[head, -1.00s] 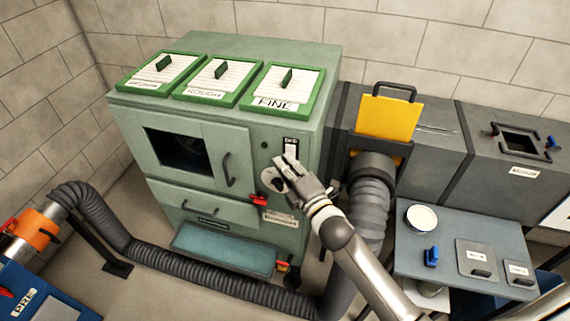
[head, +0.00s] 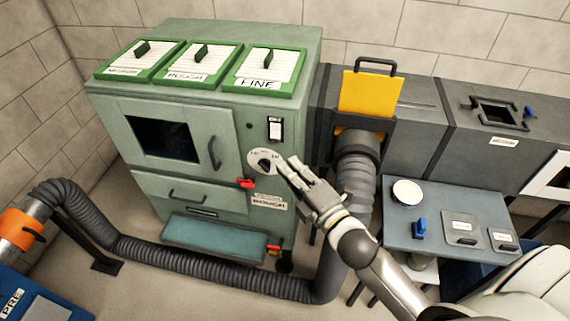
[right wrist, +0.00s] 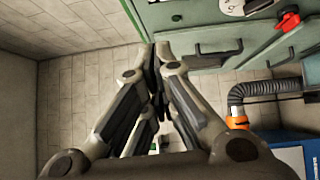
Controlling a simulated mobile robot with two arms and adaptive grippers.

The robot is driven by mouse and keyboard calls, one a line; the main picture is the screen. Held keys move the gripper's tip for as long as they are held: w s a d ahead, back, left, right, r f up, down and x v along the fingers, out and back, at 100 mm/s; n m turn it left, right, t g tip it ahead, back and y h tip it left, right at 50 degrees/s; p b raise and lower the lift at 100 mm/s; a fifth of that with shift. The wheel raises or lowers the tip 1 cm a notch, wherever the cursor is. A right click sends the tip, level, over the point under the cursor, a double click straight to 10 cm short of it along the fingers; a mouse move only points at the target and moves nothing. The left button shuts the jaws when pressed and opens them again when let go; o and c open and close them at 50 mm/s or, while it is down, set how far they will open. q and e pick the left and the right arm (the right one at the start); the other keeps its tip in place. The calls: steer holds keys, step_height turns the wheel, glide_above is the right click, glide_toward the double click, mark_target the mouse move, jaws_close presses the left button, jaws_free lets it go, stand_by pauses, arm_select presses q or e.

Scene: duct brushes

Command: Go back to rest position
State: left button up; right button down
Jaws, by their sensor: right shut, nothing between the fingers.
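My right gripper (head: 288,166) is in front of the green cabinet (head: 108,120), just right of and below its round dial (head: 262,160). In the right wrist view its fingers (right wrist: 158,60) are together with nothing between them. A white rocker switch (head: 275,129) sits above the dial, and a red handle (head: 246,183) sits below it to the left. Whether the fingertips clear the cabinet front is hard to tell, but the dial and switch are both uncovered. My left gripper is not in view.
A ribbed grey hose (head: 180,267) runs along the floor in front of the cabinet. A grey side table (head: 440,204) with a white round dish (head: 407,192) and a blue clip (head: 420,228) stands right of my arm. A yellow gate plate (head: 370,94) stands in the duct (head: 425,118).

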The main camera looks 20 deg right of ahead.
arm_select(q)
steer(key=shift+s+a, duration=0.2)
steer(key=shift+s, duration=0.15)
arm_select(e)
steer(key=shift+s+r, duration=0.1)
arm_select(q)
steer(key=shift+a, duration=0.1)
